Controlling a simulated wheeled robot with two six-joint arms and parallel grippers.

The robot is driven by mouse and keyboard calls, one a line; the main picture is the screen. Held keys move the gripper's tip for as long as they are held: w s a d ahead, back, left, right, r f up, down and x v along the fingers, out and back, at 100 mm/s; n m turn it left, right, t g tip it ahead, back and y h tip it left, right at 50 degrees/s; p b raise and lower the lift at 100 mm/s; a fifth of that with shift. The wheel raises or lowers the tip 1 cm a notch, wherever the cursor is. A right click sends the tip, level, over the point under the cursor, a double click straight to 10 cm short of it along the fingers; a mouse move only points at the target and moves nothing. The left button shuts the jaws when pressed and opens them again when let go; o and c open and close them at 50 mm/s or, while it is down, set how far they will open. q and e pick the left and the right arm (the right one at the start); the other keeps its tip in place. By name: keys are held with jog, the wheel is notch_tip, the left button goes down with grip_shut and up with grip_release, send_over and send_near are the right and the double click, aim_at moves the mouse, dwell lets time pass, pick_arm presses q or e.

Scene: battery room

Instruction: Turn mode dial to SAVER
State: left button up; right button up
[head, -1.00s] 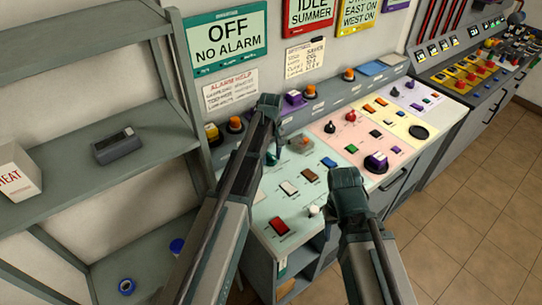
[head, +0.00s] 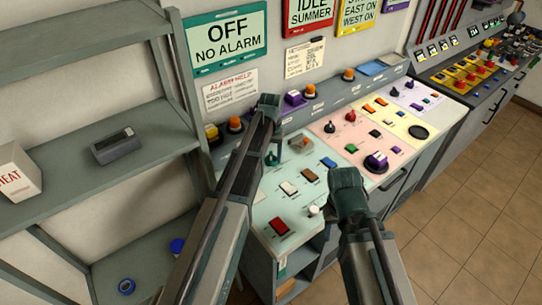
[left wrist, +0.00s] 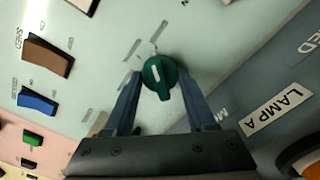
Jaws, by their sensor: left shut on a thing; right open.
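A dark green mode dial (left wrist: 158,77) with a white pointer mark sits on the pale green panel in the left wrist view. It stands between the two fingers of my left gripper (left wrist: 160,100), which are shut on it. The small print around the dial is too blurred to read as mode names. In the head view my left gripper (head: 272,150) reaches down to the back part of the green panel (head: 262,208), and largely hides the dial. My right gripper (head: 349,205) is open and empty, at the front edge of the console; its fingers are mostly hidden.
A black knob (head: 330,126) and a red knob (head: 351,116) stand on the pink panel. A grey shelf (head: 70,178) is at the left. Signs hang above.

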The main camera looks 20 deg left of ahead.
aim_at(271, 155)
pick_arm(q)
jog(key=shift+m, duration=0.9)
jog(key=o, duration=1.4)
notch_tip(271, 155, up, 14)
jog(key=p, duration=1.3)
jog(key=shift+f+p, duration=0.1)
jog(key=shift+p, duration=0.3)
